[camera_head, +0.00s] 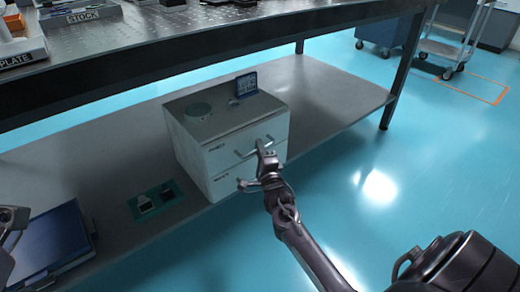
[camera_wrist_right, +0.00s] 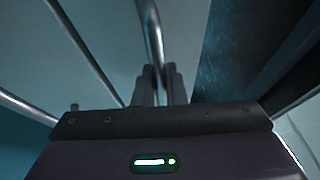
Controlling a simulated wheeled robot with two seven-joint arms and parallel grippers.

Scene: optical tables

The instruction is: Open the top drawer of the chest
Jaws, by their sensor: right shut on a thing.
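The chest (camera_head: 188,128) is a small grey-white cabinet with two labelled drawers, standing on the lower shelf of the table. The top drawer (camera_head: 224,155) looks flush with the chest front; I see no clear gap. Its bar handle (camera_head: 242,153) sticks out in front. My right gripper (camera_head: 262,150) is shut on this handle. In the right wrist view the metal handle bar (camera_wrist_right: 152,40) runs down between the closed fingers (camera_wrist_right: 160,85). The lower drawer is partly hidden by my right gripper. Part of my left gripper (camera_head: 12,222) shows at the left edge, its jaws unclear.
A green mat (camera_head: 155,200) with small items and a dark blue box (camera_head: 50,243) lie on the shelf (camera_head: 325,90) to the left. Open floor (camera_head: 430,170) lies to the right.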

